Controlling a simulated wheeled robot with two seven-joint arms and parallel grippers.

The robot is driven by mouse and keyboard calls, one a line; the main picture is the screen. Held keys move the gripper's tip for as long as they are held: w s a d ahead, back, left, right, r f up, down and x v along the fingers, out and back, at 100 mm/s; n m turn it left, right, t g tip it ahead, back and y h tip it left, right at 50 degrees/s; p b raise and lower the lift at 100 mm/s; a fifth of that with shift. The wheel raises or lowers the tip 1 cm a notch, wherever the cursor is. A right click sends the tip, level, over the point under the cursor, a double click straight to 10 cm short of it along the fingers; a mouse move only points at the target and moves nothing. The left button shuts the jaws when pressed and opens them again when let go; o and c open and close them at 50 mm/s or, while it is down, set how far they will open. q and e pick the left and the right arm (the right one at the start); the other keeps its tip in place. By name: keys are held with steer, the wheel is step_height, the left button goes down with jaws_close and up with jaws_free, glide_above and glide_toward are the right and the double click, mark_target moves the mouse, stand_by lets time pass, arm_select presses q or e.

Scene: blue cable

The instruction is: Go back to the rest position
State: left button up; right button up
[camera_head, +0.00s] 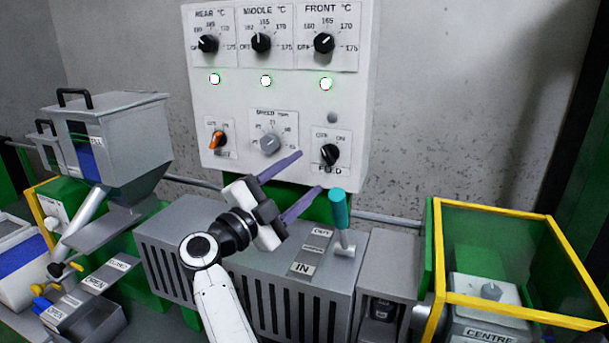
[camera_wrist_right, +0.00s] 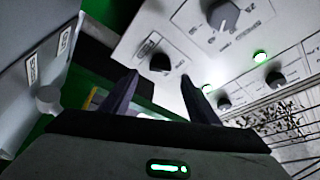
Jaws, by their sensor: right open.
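My right gripper (camera_head: 311,172) is open, its two purple fingers apart and nothing between them. In the head view it is in front of the lower part of the white control panel (camera_head: 350,100), close to the FEED knob (camera_head: 330,154). In the right wrist view the fingers (camera_wrist_right: 155,95) point towards the panel (camera_wrist_right: 150,40), with a black knob (camera_wrist_right: 160,62) between and beyond them. My left gripper is not in view.
A teal-handled lever (camera_head: 339,210) stands on the grey machine housing (camera_head: 330,285) just below the fingers. A yellow-framed guard (camera_head: 432,260) is at the right. A metal hopper (camera_head: 110,140) is at the left. Three green lamps (camera_head: 266,81) are lit on the panel.

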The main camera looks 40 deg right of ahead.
mark_target(325, 158)
steer(key=x, duration=0.8)
steer(key=shift+a+f+m+b, duration=0.15)
steer(key=shift+m+b, duration=0.15)
steer(key=shift+b, duration=0.2)
steer(key=shift+m, duration=0.3)
